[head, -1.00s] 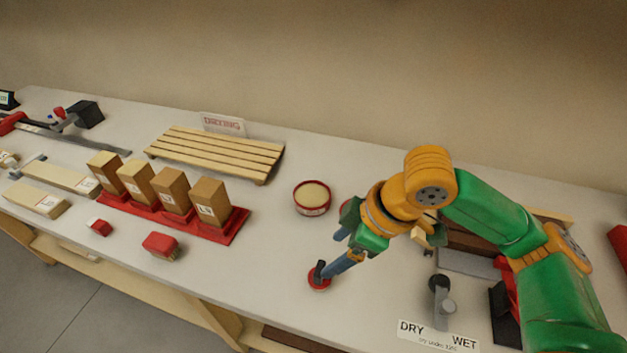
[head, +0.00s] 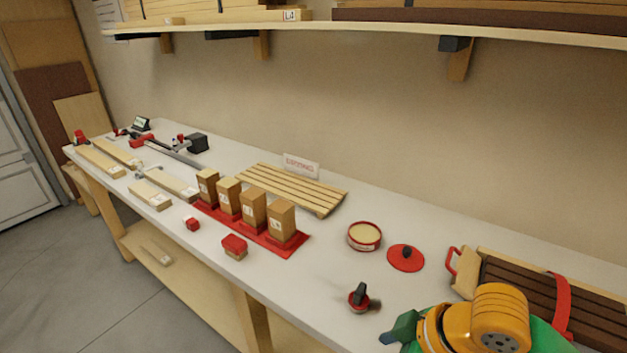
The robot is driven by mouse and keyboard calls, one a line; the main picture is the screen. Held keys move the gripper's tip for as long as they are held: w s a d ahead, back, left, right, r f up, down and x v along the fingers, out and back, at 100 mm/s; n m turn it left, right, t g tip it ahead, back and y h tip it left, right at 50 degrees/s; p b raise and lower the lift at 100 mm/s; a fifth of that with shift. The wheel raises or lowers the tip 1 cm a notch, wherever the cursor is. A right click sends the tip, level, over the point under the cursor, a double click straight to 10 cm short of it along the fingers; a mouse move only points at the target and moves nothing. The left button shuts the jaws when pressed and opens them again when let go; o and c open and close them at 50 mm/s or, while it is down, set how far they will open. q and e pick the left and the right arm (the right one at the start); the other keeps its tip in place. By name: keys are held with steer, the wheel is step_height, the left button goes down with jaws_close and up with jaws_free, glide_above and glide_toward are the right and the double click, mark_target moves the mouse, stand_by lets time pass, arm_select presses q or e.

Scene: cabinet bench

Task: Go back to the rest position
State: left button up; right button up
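My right arm shows at the bottom right of the head view, orange and green. Only part of my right gripper (head: 398,330) shows, a green body with a bluish tip at the picture's lower edge. Its fingers are mostly hidden or cut off, so I cannot tell whether it is open. It is in front of and right of a small red-based piece with a black handle (head: 359,297), which stands on the bench apart from it. My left gripper is not in view.
The bench (head: 330,270) holds an open red round tin (head: 364,236), a red lid (head: 405,258), a slatted wooden rack (head: 290,187), a red tray (head: 296,241) with several wooden blocks, and a wooden crate (head: 510,285) at right. A shelf (head: 380,30) runs above.

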step_height(320, 180, down, 8)
steer(key=s+a+m+t, duration=0.2)
steer(key=m, duration=0.2)
steer(key=s+d+f+m+g+h, duration=0.2)
steer(key=s+d+f+m+h, duration=0.25)
steer(key=s+d+f, duration=0.35)
step_height(320, 180, down, 15)
steer(key=s, duration=0.2)
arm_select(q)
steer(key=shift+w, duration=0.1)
arm_select(e)
steer(key=s+d+f+g, duration=0.2)
steer(key=s+f, duration=0.9)
steer(key=s, duration=0.2)
steer(key=shift+f, duration=0.15)
